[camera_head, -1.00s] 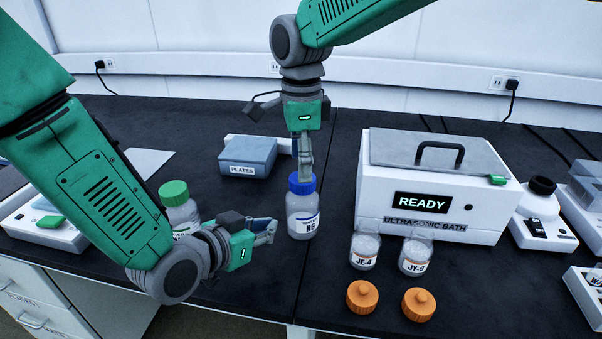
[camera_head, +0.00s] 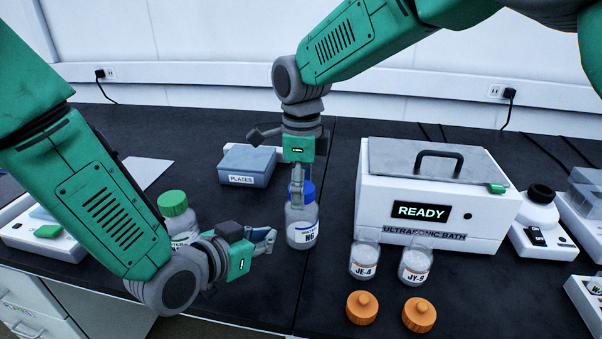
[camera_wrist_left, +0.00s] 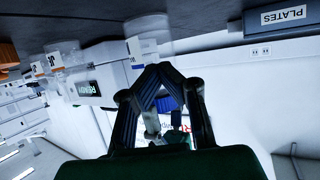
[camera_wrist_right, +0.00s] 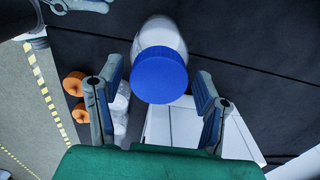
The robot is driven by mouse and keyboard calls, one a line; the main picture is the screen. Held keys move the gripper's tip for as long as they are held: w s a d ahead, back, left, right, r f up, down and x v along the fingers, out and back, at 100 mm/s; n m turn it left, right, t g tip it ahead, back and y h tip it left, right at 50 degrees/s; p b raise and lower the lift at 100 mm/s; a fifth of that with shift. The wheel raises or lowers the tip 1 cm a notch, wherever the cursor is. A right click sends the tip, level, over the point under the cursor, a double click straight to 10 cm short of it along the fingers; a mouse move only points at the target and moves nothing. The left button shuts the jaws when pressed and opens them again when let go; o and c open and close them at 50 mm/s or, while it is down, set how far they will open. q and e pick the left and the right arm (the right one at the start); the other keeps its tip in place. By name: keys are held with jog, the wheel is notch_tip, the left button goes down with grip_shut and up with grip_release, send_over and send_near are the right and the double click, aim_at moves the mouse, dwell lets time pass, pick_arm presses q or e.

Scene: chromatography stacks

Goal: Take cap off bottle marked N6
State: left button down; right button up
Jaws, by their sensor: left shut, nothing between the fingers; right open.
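The bottle marked N6 (camera_head: 304,228) stands upright on the dark bench, its blue cap (camera_head: 308,192) on top. My right gripper (camera_head: 298,188) points down over the cap. In the right wrist view the cap (camera_wrist_right: 159,75) shows between the two spread fingers (camera_wrist_right: 158,70), with gaps on both sides, so the gripper is open. How far the fingers reach down beside the cap is hard to tell. My left gripper (camera_head: 271,238) is shut and empty, low beside the bottle on its left; a gap shows between them. In the left wrist view its fingers (camera_wrist_left: 158,70) meet.
A green-capped bottle (camera_head: 175,205) stands behind my left wrist. The ultrasonic bath (camera_head: 440,190), bottles JE-4 (camera_head: 364,262) and JY-9 (camera_head: 415,266), and two orange caps (camera_head: 362,307) are to the right. The PLATES box (camera_head: 247,164) is behind. Bench in front of N6 is clear.

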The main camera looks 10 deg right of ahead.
jog(key=shift+f, duration=0.2)
jog(key=c, duration=1.2)
jog(key=n, duration=0.4)
jog(key=o, duration=1.3)
jog(key=shift+r, duration=0.2)
